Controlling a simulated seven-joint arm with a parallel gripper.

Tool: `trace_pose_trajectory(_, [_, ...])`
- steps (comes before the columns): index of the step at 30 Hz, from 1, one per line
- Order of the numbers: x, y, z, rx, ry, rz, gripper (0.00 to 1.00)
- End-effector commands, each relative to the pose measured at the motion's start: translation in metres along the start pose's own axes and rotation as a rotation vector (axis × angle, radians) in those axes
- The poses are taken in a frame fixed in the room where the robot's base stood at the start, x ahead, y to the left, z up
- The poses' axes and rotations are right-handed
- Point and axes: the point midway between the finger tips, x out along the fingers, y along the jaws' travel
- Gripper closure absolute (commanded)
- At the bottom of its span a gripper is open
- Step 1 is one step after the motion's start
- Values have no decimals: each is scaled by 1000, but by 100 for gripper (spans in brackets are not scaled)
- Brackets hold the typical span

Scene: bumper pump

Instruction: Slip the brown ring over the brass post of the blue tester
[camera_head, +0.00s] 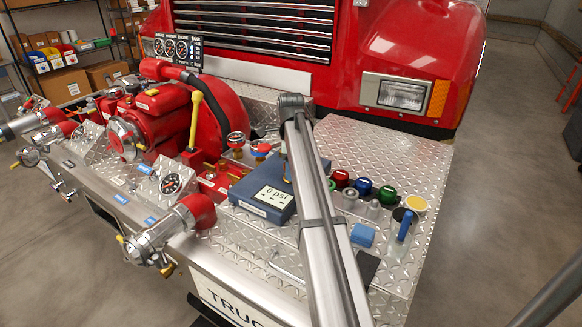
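The blue tester (238,192) stands on the diamond-plate bumper deck, left of my arm. My arm runs from the bottom of the view up to a dark grey joint (292,103) beyond the tester. My gripper's fingers cannot be made out; the arm seems to hide them. I cannot pick out the brown ring.
Right of my arm are red (340,179), blue (363,186) and green (387,193) caps, grey cylinders, a yellow-topped disc (416,203), a blue-handled item (404,225) and a blue block (362,235). The red pump (160,115) with gauges fills the left. The deck's right back is clear.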

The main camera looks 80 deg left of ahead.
Motion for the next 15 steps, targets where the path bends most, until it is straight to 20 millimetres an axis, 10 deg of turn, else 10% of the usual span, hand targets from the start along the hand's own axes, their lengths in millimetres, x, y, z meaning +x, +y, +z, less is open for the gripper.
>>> trace_pose_trajectory(15, [9,0,0,0,0,0,65])
